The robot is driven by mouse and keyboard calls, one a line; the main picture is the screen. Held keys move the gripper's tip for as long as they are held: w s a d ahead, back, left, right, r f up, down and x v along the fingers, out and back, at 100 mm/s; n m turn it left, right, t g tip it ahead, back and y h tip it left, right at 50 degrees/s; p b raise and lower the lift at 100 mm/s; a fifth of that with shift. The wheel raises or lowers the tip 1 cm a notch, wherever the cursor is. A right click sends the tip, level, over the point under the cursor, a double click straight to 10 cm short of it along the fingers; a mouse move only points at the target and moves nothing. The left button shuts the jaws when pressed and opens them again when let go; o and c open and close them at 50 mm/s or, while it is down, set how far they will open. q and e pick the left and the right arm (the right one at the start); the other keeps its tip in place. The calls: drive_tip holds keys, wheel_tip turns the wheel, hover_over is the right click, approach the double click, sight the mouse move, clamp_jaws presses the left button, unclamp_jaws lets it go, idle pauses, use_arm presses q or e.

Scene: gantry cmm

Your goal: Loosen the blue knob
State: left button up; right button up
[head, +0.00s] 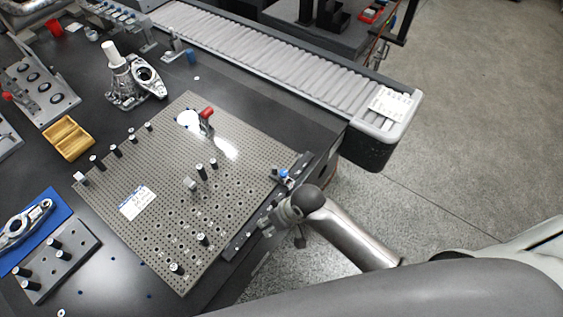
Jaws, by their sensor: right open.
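A small blue knob (285,174) sits on a dark rail (236,247) along the right edge of the perforated grey plate (160,235). My right gripper (280,222) is open, low over the rail and just nearer the camera than the knob. It looks apart from the knob, though the small size makes the exact gap hard to judge. I cannot see anything between its fingers. Another small blue part (190,57) shows on a bracket at the back of the table. My left gripper is not in view.
The plate carries several black pins, a red-handled clamp (206,115) and a white label (137,203). A yellow tray (68,138) and metal castings (135,85) stand to the left. A roller conveyor (260,52) runs behind. Open floor (470,150) lies to the right.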

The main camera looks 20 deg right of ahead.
drive_tip(key=shift+n, duration=0.5)
drive_tip(key=w+a+r, duration=0.2)
drive_tip(key=r, duration=0.1)
drive_tip(key=shift+w+a+p, duration=0.25)
drive_tip(key=shift+a+p, duration=0.05)
drive_tip(key=shift+a, duration=0.05)
drive_tip(key=w+r+n+g+p, duration=0.1)
drive_tip(key=w+r, duration=0.3)
wheel_tip(320, 180, up, 7)
drive_tip(key=g+h+p, duration=0.2)
drive_tip(key=h, duration=0.1)
hover_over(283, 172)
drive_tip(key=shift+m, duration=0.4)
wheel_tip(283, 172, down, 10)
drive_tip(key=shift+d+r+p, duration=0.1)
drive_tip(key=shift+p, duration=0.3)
clamp_jaws()
drive_tip(key=shift+n, duration=1.5)
